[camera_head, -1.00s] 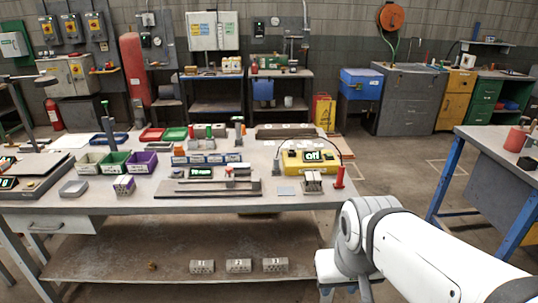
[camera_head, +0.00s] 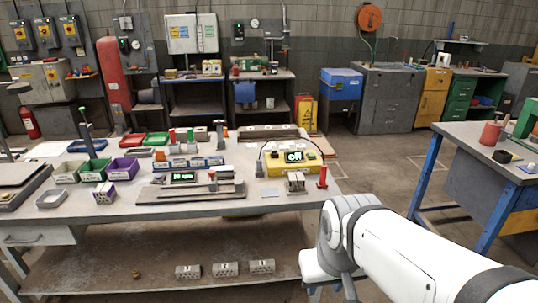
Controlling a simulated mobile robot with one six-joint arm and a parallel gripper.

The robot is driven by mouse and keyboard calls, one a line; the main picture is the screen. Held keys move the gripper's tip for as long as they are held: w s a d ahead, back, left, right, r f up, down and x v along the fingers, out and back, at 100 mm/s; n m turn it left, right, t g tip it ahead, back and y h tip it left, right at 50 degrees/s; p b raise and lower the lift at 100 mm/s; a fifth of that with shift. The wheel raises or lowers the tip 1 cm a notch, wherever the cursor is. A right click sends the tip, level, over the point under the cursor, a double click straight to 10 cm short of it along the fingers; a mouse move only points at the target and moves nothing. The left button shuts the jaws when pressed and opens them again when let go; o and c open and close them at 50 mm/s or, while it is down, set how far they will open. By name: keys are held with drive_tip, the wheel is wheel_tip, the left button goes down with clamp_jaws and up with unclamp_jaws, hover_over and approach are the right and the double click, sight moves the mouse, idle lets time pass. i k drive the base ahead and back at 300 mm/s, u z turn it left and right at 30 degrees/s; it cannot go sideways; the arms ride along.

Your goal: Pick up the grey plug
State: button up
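Several small upright pieces stand near the back of the workbench (camera_head: 240,203). Among them are a red one (camera_head: 172,136), a green one (camera_head: 190,135) and a grey one (camera_head: 220,130), which may be the grey plug; it is too small to be sure. A hollow brick (camera_head: 296,182) stands by the yellow box near the bench's right end, and another (camera_head: 104,193) is at the left. My white arm reaches in from the lower right, in front of the bench's right end. My gripper is not visible.
A yellow box (camera_head: 273,163) with a lit display and cable sits on the bench. Small bins, including a purple one (camera_head: 124,168), stand at the left. A red upright piece (camera_head: 322,177) is near the right edge. Open floor separates this bench from the right table (camera_head: 483,150).

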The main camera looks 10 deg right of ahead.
sight(258, 163)
drive_tip(key=u, duration=0.2)
drive_tip(key=i, duration=1.8)
drive_tip(key=u, duration=0.35)
